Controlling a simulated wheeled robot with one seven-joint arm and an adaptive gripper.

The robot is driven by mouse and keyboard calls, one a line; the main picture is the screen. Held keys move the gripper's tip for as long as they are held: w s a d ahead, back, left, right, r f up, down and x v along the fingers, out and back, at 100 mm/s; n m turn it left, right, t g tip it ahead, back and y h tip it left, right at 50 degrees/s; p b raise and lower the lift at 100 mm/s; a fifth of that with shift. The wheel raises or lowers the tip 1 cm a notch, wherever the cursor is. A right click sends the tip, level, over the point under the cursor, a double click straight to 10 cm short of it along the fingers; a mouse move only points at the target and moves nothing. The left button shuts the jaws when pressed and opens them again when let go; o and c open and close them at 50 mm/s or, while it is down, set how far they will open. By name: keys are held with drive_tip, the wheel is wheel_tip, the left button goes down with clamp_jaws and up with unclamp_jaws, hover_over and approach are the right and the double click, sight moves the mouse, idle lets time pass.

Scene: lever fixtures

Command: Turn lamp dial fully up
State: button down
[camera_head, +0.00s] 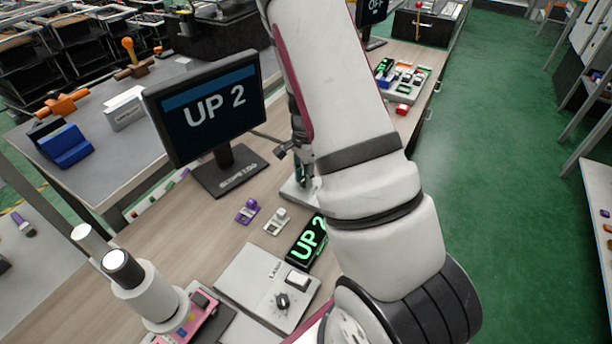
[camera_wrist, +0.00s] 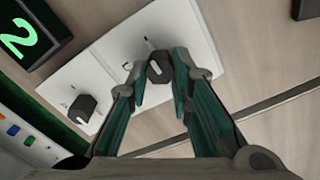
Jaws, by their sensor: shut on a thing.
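My gripper (camera_wrist: 160,75) is shut on a dark dial (camera_wrist: 157,71) with a white pointer line, in the wrist view. This dial sits on a white panel (camera_wrist: 118,50), close to its right edge; my fingers stand on both sides of it. A second dark dial (camera_wrist: 82,108) with a white line is at the panel's left end, apart from my fingers. In the head view my gripper (camera_head: 303,182) is down at a white panel (camera_head: 288,192), and my arm hides the held dial.
A monitor (camera_head: 212,105) reading "UP 2" stands left of my gripper. A green-lit "UP 2" display (camera_head: 305,243) and a nearer white panel with a dial (camera_head: 283,301) are in front. Small purple (camera_head: 248,211) and white (camera_head: 277,221) fixtures lie on the bench between.

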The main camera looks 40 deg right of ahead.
drive_tip(key=c, duration=1.4)
unclamp_jaws()
drive_tip(key=shift+c, duration=0.2)
wheel_tip(320, 180, up, 12)
